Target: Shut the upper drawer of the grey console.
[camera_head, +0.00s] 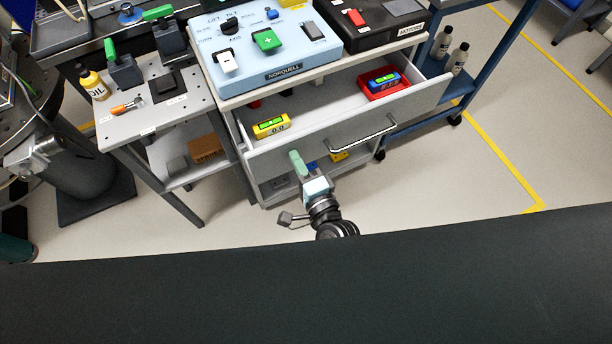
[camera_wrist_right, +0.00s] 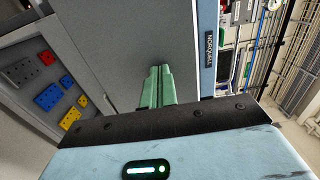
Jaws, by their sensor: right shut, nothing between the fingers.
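The grey console (camera_head: 235,90) stands at the middle, and its upper drawer (camera_head: 335,130) is pulled open, with a bar handle (camera_head: 363,134) on its front. Inside the drawer lie a yellow level (camera_head: 270,126) and a red box (camera_head: 383,84) with a blue level (camera_head: 384,77). My right gripper (camera_head: 296,158) is shut and empty, its green fingers in front of the left part of the drawer front, left of the handle. In the wrist view the shut fingers (camera_wrist_right: 157,86) point at a plain grey panel (camera_wrist_right: 135,45); contact cannot be told. My left gripper is not in view.
A blue control box (camera_head: 265,45) and a black unit (camera_head: 370,25) sit on the console top. A side table (camera_head: 140,115) with an oil bottle (camera_head: 93,82) stands left. A blue cart (camera_head: 470,75) stands right. An open lower compartment (camera_head: 275,185) holds parts.

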